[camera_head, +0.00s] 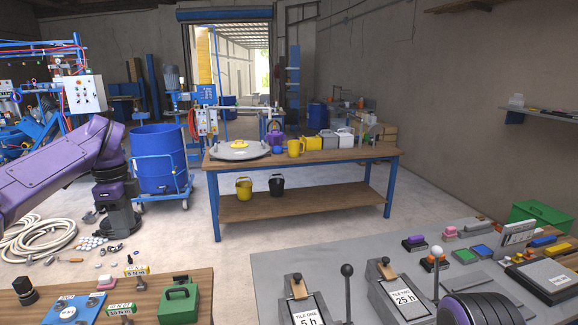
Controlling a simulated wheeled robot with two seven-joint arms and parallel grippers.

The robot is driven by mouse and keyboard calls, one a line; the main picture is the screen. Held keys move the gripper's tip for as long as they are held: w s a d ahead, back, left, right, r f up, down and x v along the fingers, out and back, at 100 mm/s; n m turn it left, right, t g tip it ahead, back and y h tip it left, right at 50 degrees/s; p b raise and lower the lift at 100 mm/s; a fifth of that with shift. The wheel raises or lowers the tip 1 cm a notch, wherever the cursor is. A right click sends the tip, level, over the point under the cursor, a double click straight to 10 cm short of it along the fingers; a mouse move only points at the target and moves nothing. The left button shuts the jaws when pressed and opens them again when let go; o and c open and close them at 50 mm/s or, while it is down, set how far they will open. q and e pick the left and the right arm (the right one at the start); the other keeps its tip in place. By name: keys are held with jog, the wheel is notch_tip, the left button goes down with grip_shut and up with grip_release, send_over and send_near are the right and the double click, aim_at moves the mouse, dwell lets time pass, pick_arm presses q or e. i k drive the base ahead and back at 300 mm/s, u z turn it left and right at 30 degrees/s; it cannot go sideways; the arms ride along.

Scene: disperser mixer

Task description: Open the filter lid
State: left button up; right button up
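A wide grey round lid (239,150) with a yellow piece in its middle lies flat on the far wooden table; I cannot tell for sure whether it is the filter lid. A blue plate (75,309) with a white disc and knobs around it lies on the near left bench. My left arm reaches in from the left, bends, and points down; its dark gripper end (119,226) is beyond the near left bench and apart from both. Its fingers are too dark and small to read. Only a purple link of my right arm shows at the bottom right; that gripper is out of frame.
The far table (330,156) also holds yellow, blue and purple items. A blue drum (158,158) on a wheeled frame stands left of it. A green case (178,302) sits on the near left bench. A grey bench (262,270) with two levers fills the lower right. Hoses and small parts lie on the floor.

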aim_at(179, 299)
jog(key=k, duration=0.9)
jog(key=z, duration=0.05)
